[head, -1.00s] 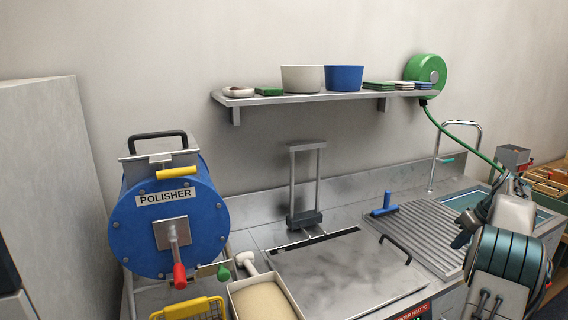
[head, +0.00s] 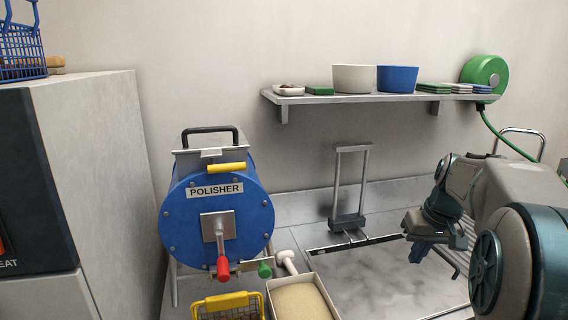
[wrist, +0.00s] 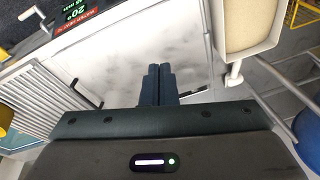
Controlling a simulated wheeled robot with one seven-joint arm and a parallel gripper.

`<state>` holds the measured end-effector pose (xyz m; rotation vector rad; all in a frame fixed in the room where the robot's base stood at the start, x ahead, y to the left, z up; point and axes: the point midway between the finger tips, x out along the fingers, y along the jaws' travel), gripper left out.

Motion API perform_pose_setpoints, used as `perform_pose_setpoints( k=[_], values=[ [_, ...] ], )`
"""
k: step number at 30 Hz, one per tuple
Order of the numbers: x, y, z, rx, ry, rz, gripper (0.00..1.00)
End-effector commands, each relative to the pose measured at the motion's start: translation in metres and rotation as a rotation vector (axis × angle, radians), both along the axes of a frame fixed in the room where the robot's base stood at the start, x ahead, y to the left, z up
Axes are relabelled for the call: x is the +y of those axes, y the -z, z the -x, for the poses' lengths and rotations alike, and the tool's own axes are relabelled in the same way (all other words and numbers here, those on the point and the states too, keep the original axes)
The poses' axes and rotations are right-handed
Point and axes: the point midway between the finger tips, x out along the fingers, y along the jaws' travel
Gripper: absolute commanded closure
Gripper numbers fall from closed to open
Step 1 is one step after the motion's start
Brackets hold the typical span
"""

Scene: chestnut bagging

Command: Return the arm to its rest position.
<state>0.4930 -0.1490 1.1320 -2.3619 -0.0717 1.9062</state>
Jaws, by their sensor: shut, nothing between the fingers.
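My arm reaches in from the right in the head view, bent, with my gripper (head: 432,229) at its left end, above the right part of the steel counter. In the wrist view my gripper (wrist: 158,84) has its two dark fingers side by side and touching. It is shut and holds nothing. Below it lies a flat marbled steel lid (wrist: 130,60), apart from the fingers. The lid (head: 375,275) also shows in the head view, partly hidden by my arm.
A blue polisher (head: 235,240) stands left of the lid, with a bin of tan grains (head: 330,305) and a yellow basket (head: 210,303) in front. A wall shelf (head: 350,98) holds bowls. A tall grey cabinet (head: 105,160) stands at the left.

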Motion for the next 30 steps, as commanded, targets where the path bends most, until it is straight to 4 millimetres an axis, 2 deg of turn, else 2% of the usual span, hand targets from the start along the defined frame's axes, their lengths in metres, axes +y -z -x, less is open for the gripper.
perform_pose_setpoints(
  k=[1,3,9,12,18,21,30],
  values=[
    [0.021,-0.001,0.015,-0.001,-0.008,0.012,1.00],
    [0.045,0.001,0.034,-0.001,-0.008,0.024,1.00],
    [0.101,0.017,0.098,-0.010,-0.014,0.064,1.00],
    [0.122,0.029,0.132,-0.019,-0.017,0.080,1.00],
    [0.145,0.056,0.183,-0.039,-0.026,0.104,1.00],
    [0.149,0.065,0.196,-0.045,-0.027,0.110,1.00],
    [0.150,0.069,0.203,-0.047,-0.026,0.112,1.00]
  ],
)
